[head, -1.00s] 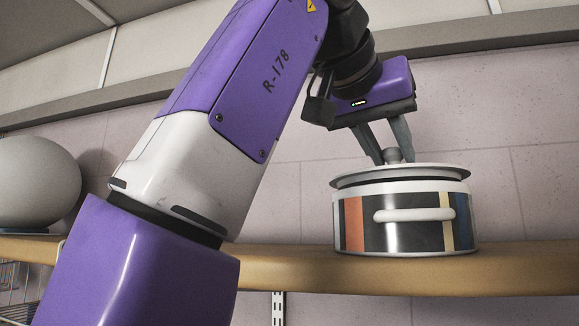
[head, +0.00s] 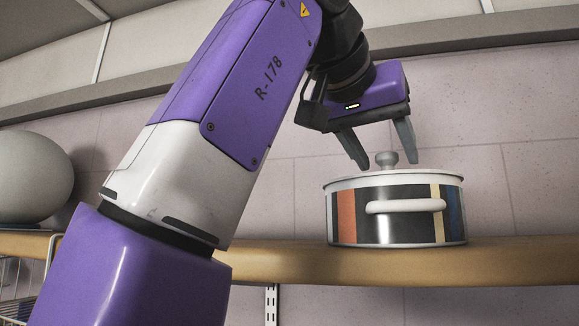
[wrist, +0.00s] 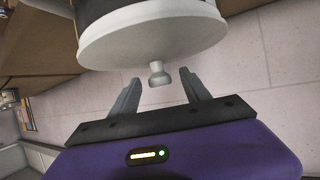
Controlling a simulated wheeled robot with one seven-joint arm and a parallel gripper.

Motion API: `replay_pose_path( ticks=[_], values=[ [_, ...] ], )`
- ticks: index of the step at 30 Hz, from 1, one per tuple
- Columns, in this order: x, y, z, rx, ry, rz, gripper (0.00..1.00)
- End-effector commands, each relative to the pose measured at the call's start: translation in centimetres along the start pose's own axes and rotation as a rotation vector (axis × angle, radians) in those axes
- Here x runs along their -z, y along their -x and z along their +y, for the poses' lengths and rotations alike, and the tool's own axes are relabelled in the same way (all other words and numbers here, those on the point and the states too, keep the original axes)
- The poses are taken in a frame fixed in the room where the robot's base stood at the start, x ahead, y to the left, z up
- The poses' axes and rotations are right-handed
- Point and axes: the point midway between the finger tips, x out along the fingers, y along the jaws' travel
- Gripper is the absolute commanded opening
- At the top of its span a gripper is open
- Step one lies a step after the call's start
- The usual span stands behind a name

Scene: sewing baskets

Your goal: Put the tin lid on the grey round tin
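The round tin (head: 395,228) stands upright on the wooden shelf. It looks like a pot, pale with dark, orange, cream and blue stripes and a white side handle, rather than plain grey. The pale tin lid (head: 352,178) lies on its top, apparently level, with no clear gap at the rim. The lid's grey knob (head: 387,160) points up. My gripper (head: 388,166) is open above the lid, with one finger on each side of the knob, apart from it. The wrist view shows the lid (wrist: 150,42) and its knob between the spread fingers (wrist: 159,76).
The wooden shelf (head: 520,254) runs along the wall, with free room right of the tin. A large grey rounded object (head: 32,178) stands at the far left. A wire basket (head: 18,278) hangs lower left. The wall is close behind.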

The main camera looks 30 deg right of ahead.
Motion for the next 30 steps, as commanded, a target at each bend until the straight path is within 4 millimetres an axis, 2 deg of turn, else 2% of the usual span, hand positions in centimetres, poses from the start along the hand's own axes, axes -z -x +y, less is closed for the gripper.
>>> replay_pose_path(
  ticks=[8, 16, 21, 30],
  values=[
    [0.1, 0.7, 0.0, 0.001, 0.001, 0.001, 0.55],
    [0.3, 4.9, -0.1, 0.001, 0.001, 0.002, 0.55],
    [0.0, 6.9, 0.0, 0.0, 0.001, 0.0, 0.55],
    [0.0, 7.8, 0.0, 0.0, 0.0, 0.0, 0.55]
  ],
)
